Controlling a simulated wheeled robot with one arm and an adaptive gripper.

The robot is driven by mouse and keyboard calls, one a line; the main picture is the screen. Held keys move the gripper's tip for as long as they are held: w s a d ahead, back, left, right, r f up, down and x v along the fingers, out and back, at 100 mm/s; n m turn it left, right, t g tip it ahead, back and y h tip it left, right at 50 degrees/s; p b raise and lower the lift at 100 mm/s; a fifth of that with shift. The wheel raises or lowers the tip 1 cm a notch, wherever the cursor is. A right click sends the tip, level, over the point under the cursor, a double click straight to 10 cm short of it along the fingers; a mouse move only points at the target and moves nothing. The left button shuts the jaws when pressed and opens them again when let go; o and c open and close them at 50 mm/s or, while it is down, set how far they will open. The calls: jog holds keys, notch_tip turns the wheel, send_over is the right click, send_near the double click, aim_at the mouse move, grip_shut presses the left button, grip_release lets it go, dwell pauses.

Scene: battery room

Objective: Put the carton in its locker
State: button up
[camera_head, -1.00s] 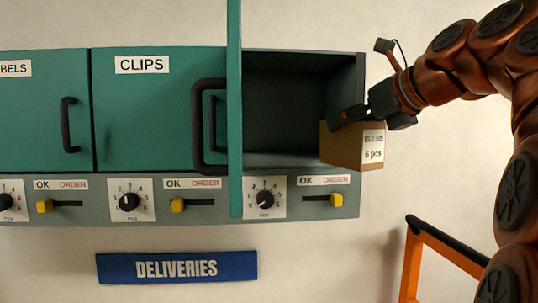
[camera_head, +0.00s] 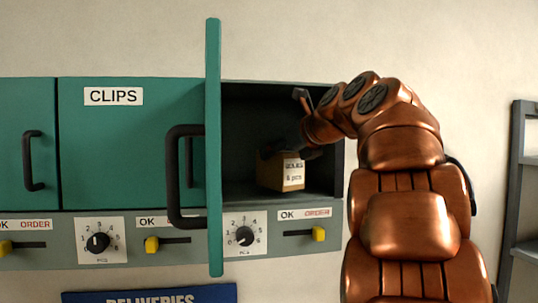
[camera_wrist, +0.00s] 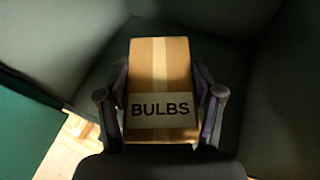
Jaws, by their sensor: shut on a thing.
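The carton (camera_head: 283,172) is a small brown box with a white label inside the open locker (camera_head: 243,193). In the wrist view the carton (camera_wrist: 158,75) has a tape stripe and reads "BULBS". My gripper (camera_wrist: 160,105) is shut on it, one finger on each side. In the head view my gripper (camera_head: 305,147) reaches in from the right, partly hidden by my arm. The carton is at or just above the locker floor; I cannot tell if it touches. The locker's teal door (camera_head: 214,150) stands open, edge-on, at the left of the opening.
A shut locker labelled CLIPS (camera_head: 125,150) is to the left. Below the open locker are a dial (camera_head: 243,235) and a yellow slider (camera_head: 318,234) at the OK/ORDER label. A blue sign (camera_head: 150,295) is lower down. A grey rack (camera_head: 522,190) stands at the far right.

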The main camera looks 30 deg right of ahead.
jog(key=shift+w+p, duration=0.55)
jog(key=shift+w, duration=1.6)
jog(key=shift+f, duration=0.55)
jog(key=shift+f, duration=0.3)
jog(key=o, duration=1.4)
jog(key=shift+s+r, duration=0.15)
jog(key=shift+s, duration=0.05)
jog(key=b+v, duration=0.1)
jog(key=v, duration=1)
jog(key=shift+s+r+b, duration=0.2)
jog(key=shift+s+b, duration=0.1)
jog(key=shift+b, duration=0.1)
